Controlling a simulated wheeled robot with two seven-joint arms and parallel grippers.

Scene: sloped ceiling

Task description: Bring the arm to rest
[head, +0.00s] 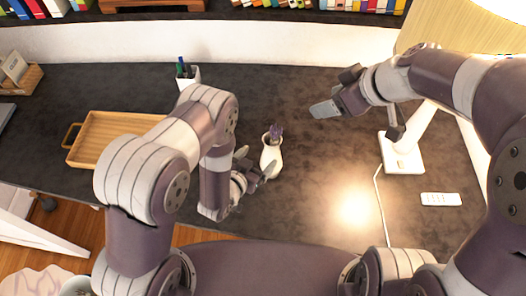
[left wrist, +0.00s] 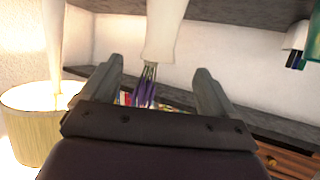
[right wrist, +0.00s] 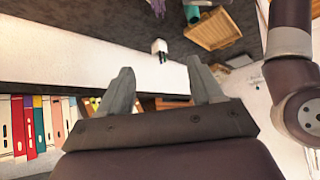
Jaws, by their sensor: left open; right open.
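My left gripper (head: 256,172) is open beside the small white vase (head: 271,155) with purple flowers (head: 276,132), which stands upright on the dark desk (head: 325,190). In the left wrist view the vase (left wrist: 163,30) appears upside down, with its flowers showing between the open fingers (left wrist: 158,66). Whether the fingers touch it is unclear. My right gripper (head: 328,106) is open and empty above the desk, to the right of and farther back than the vase. In the right wrist view its fingers (right wrist: 160,67) have nothing between them.
A wooden tray (head: 113,130) lies at left, partly behind my left arm. A white pen cup (head: 188,76) stands at the back. A white lamp (head: 404,152) with a cable and a white remote-like strip (head: 440,199) are at right. Bookshelves (head: 300,12) line the back wall.

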